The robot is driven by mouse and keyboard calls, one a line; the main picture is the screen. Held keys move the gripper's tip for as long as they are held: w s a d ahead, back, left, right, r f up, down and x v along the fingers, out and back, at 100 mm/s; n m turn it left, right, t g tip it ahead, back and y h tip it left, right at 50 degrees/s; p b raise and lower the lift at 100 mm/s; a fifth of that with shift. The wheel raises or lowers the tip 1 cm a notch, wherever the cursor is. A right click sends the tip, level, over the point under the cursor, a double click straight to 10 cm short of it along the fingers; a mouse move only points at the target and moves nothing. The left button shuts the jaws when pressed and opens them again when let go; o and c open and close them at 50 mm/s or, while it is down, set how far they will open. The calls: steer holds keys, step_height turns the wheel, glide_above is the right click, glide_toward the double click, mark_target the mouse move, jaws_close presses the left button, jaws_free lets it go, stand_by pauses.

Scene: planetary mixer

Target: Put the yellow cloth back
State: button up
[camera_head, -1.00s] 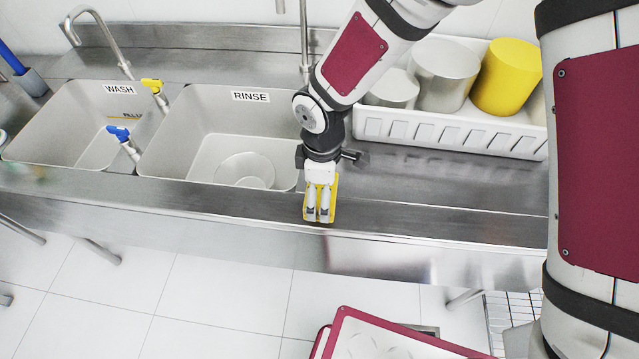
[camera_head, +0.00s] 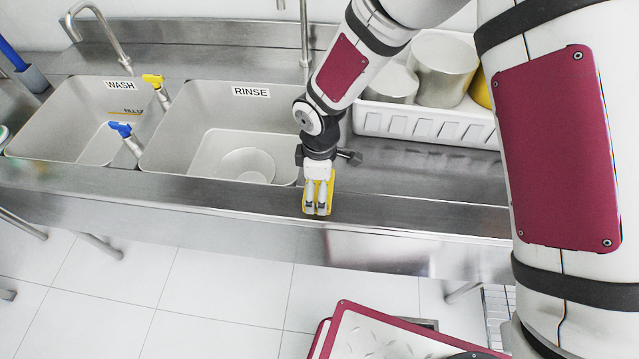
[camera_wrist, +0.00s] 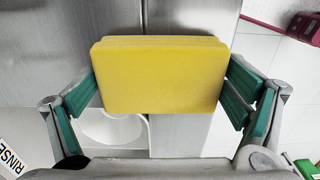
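The yellow cloth (camera_wrist: 160,75) looks like a thick flat block. In the wrist view it fills the space between the two green-padded fingers, and both fingertips meet its side edges. My gripper (camera_head: 317,208) points down over the front strip of the steel counter, right of the rinse sink. It is shut on the cloth, whose yellow edges (camera_head: 329,205) show around the fingers in the head view. Whether the cloth touches the counter is not clear.
The wash sink (camera_head: 70,135) and rinse sink (camera_head: 205,155) lie to the left, with a pale round dish (camera_head: 247,165) in the rinse sink. A white bin (camera_head: 425,127) with containers stands behind right. A red-rimmed tray (camera_head: 380,335) is below the counter.

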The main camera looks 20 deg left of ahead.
steer(key=shift+r, duration=0.15)
step_height(320, 180, up, 12)
steer(key=b, duration=0.1)
stand_by(0.6)
steer(key=w+d+r+m+t, duration=0.25)
steer(key=d+r+m, duration=0.65)
steer(key=d+r, duration=0.85)
steer(key=s+d+r+m+t, duration=0.1)
steer(key=s+d+r+m, duration=0.1)
steer(key=s+d+m, duration=0.4)
steer(key=s+d+r+m+t, duration=0.2)
steer(key=s+d+m, duration=0.3)
steer(key=d, duration=0.5)
steer(key=shift+s+d+r+m, duration=0.4)
steer(key=shift+s+r, duration=0.2)
steer(key=shift+s, duration=0.65)
